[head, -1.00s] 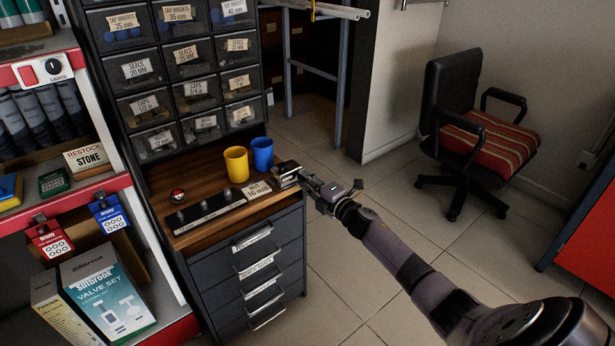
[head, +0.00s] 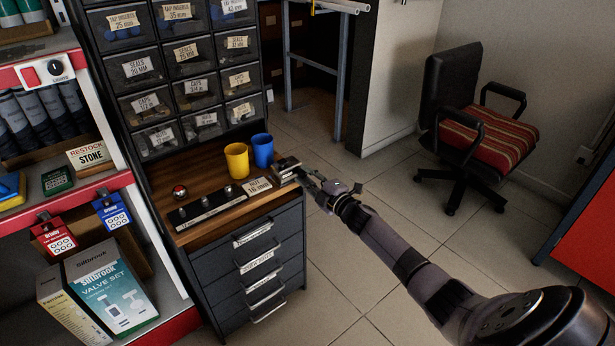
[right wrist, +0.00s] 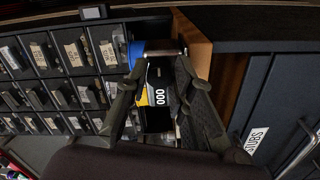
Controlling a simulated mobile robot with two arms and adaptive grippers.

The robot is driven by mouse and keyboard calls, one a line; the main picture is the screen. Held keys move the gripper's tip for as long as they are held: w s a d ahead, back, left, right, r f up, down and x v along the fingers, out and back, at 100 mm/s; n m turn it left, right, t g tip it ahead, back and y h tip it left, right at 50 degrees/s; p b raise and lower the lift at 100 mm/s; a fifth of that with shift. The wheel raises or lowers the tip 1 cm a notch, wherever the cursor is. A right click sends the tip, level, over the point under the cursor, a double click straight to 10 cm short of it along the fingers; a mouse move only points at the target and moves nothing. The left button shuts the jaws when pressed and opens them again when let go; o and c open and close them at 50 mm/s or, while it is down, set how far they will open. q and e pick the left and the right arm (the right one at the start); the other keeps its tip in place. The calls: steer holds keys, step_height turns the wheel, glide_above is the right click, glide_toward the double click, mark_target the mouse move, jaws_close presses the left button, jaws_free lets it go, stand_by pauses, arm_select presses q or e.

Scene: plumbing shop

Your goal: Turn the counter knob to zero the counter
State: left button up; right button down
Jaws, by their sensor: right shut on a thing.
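The counter (head: 285,167), a small dark box with a metal top, sits at the right front corner of the wooden cabinet top (head: 222,222). In the right wrist view the counter (right wrist: 160,92) shows a white window that appears to read 000, beside a yellow patch. My right gripper (head: 305,175) reaches the counter's right side from the right. In the right wrist view its fingers (right wrist: 158,60) are closed in at the counter's side. The knob is hidden between the fingers. My left gripper is out of view.
A yellow cup (head: 236,162) and a blue cup (head: 263,151) stand just left of the counter. Small drawers (head: 186,88) rise behind.

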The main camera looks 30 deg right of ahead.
steer(key=c, duration=1.4)
jaws_free()
steer(key=s, duration=1.2)
steer(key=shift+d, duration=0.45)
